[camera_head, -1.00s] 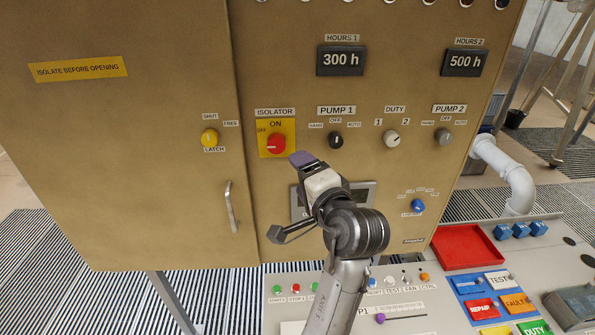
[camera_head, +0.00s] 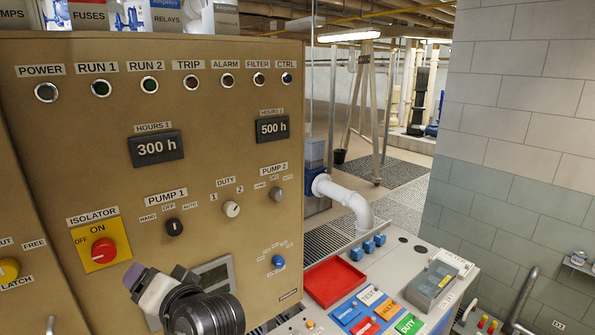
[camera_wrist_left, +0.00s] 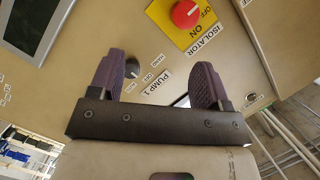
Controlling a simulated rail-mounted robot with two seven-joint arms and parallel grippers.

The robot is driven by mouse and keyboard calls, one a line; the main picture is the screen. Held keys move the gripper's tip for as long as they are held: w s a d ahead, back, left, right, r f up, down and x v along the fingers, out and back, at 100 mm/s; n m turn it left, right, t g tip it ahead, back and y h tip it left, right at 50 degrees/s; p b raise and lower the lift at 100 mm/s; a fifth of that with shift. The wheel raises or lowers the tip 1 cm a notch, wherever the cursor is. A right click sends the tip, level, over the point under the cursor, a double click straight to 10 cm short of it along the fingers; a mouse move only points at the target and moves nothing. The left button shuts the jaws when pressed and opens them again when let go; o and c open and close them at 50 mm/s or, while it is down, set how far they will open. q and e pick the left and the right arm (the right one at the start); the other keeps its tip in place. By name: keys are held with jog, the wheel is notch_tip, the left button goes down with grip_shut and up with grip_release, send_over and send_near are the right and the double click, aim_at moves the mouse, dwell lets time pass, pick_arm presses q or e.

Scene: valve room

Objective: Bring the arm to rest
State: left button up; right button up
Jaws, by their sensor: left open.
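My left gripper (camera_head: 150,282) is at the lower left of the head view, in front of the tan cabinet and below and right of the red isolator knob (camera_head: 103,250) on its yellow plate. In the left wrist view the purple fingers of the gripper (camera_wrist_left: 157,78) are spread apart with nothing held between them. The black Pump 1 knob (camera_wrist_left: 132,68) shows on the panel behind the gap. The isolator knob (camera_wrist_left: 187,14) is at the top, beyond the fingers and clear of them. Most of my left arm is out of the head view. My right gripper is in neither view.
The cabinet panel (camera_head: 60,150) stands close in front, with a display (camera_head: 217,272) behind my gripper. A bench with a red tray (camera_head: 334,281), a grey box (camera_head: 430,285) and coloured labels lies to the right. A white pipe (camera_head: 345,195) and a tiled wall (camera_head: 520,130) stand beyond.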

pick_arm(q)
jog(key=d+n+t+h, duration=0.2)
jog(key=d+t+h, duration=0.2)
jog(key=h, duration=0.3)
jog(key=s+d+f+m+g+h, duration=0.15)
jog(key=s+f+h, duration=0.3)
jog(key=f, duration=0.45)
jog(key=s+d+f+m+h, duration=0.1)
jog(key=s+d+f+h, duration=0.15)
jog(key=s+f, duration=0.5)
jog(key=s+a+f+m+g, duration=0.3)
jog(key=s+f+g, duration=0.5)
jog(key=s+f, duration=1.6)
notch_tip(320, 180, up, 13)
jog(key=a+n+p, duration=0.1)
jog(key=p, duration=1.2)
jog(key=shift+w+r+y, duration=0.15)
jog(key=shift+w+y, duration=0.15)
jog(key=shift+w, duration=0.15)
jog(key=shift+n, duration=0.25)
